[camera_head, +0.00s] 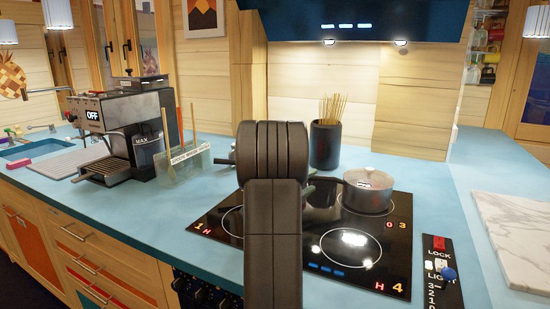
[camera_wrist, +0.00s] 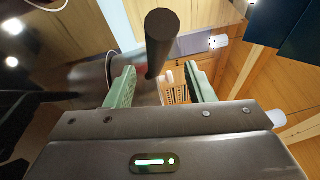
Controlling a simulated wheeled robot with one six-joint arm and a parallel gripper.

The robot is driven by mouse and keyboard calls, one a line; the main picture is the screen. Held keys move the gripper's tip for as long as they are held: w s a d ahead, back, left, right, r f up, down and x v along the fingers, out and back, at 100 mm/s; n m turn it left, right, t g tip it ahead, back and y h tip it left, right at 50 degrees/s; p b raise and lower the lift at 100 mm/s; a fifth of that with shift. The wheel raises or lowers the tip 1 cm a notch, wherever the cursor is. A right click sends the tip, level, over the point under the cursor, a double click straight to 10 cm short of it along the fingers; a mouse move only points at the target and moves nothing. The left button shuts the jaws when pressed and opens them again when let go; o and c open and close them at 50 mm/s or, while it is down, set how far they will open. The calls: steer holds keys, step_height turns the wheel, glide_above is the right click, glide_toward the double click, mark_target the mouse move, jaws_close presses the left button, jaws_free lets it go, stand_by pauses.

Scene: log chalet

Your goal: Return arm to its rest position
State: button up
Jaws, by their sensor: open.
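My arm (camera_head: 271,200) rises in the middle of the head view, in front of the cooktop. No held thing shows.
A lidded pot (camera_head: 368,192) stands on the black cooktop (camera_head: 310,245). A dark shape beside it is partly hidden by my arm. Behind are a black holder with sticks (camera_head: 326,145) and a coffee machine (camera_head: 122,130). A marble board (camera_head: 515,232) lies right. The range hood (camera_head: 350,20) hangs above.

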mark_target(318, 176)
steer(key=x, duration=0.4)
steer(key=shift+r+p, duration=0.35)
steer(key=shift+r, duration=0.2)
steer(key=shift+d, duration=0.1)
